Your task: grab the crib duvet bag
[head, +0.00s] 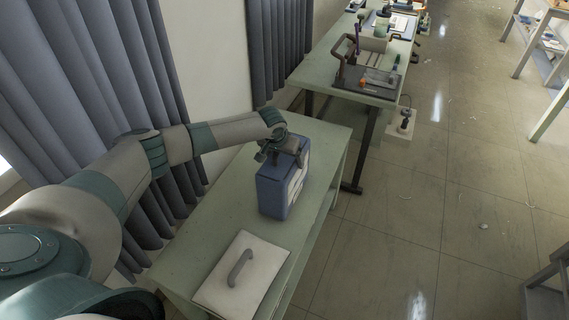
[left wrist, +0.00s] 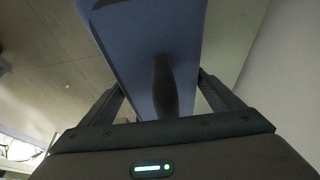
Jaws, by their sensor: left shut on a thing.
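The crib duvet bag, a blue upright box-like bag with a pale front panel (head: 272,193), stands on the green table. My left gripper (head: 283,150) is at its top, coming from the left and above. In the left wrist view the blue bag (left wrist: 140,40) fills the middle, with a dark handle (left wrist: 165,88) running toward the gripper. The left gripper's fingers (left wrist: 165,100) stand on both sides of the handle, shut on the bag; the exact contact is hard to see. My right gripper is not in view.
The green table (head: 222,200) also bears a white board with a grey handle (head: 240,270) in front of the bag. A second table (head: 325,75) with tools stands behind. Grey curtains (head: 90,90) hang at the left. Tiled floor (head: 400,215) is open at the right.

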